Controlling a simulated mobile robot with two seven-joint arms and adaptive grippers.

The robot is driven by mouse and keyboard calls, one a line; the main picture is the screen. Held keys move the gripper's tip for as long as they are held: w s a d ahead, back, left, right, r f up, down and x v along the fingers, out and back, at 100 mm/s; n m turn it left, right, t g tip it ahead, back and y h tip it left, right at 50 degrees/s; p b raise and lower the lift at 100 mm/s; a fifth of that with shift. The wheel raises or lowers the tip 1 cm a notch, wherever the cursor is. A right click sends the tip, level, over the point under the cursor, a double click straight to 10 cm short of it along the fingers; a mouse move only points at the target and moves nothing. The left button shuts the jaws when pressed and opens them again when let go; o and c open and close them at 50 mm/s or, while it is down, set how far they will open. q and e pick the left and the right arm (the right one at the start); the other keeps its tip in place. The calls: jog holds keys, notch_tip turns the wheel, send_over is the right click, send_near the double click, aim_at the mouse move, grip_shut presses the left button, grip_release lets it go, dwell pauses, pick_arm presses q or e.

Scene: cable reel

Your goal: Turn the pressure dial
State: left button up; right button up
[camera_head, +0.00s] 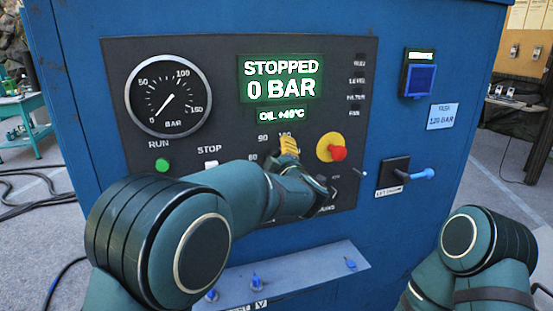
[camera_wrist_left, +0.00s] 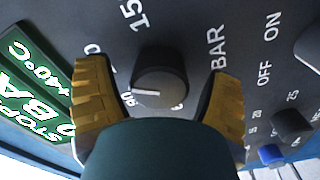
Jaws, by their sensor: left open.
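The pressure dial (camera_wrist_left: 160,78) is a round black knob with a white pointer line, on the dark panel among printed numbers and the word BAR. My left gripper (camera_wrist_left: 158,68) is open, with one yellow finger on each side of the knob in the left wrist view. Gaps show between the knob and both fingers; the depth is hard to judge. In the head view my left gripper (camera_head: 290,146) is at the panel's lower middle and hides the knob. The display (camera_head: 281,79) reads STOPPED, 0 BAR. My right gripper is out of view.
A round gauge (camera_head: 168,97) sits upper left on the panel. A red button on yellow (camera_head: 331,149) is just right of my gripper. A blue-handled lever (camera_head: 408,176) is further right. A ledge with blue knobs (camera_head: 284,276) juts out below my forearm.

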pick_arm(q)
jog(key=v, duration=1.2)
jog(key=s+a+f+m+g+h, duration=0.1)
jog(key=a+f+m+g+h, duration=0.1)
jog(key=f, duration=0.8)
jog(key=s+a+f+m+g+h, duration=0.1)
jog(key=a+f+m, duration=0.3)
jog(key=f, duration=0.6)
jog(key=s+a+f+m+g+h, duration=0.1)
jog(key=a+f+m+g+h, duration=0.2)
jog(key=f, duration=0.7)
jog(key=shift+a+f+m+g, duration=0.3)
jog(key=shift+a+f, duration=0.1)
jog(key=shift+a, duration=0.05)
jog(key=s+a+f+m+g+h, duration=0.1)
jog(key=s+a+f+m+g, duration=0.1)
jog(key=s+f+g, duration=0.2)
jog(key=s+a+f+m+g+h, duration=0.1)
jog(key=s+f+g, duration=0.3)
jog(key=s+f, duration=0.7)
jog(key=s+m+h, duration=0.1)
jog(key=s, duration=0.6)
jog(key=shift+s+a+g, duration=0.25)
jog(key=shift+a+g, duration=0.15)
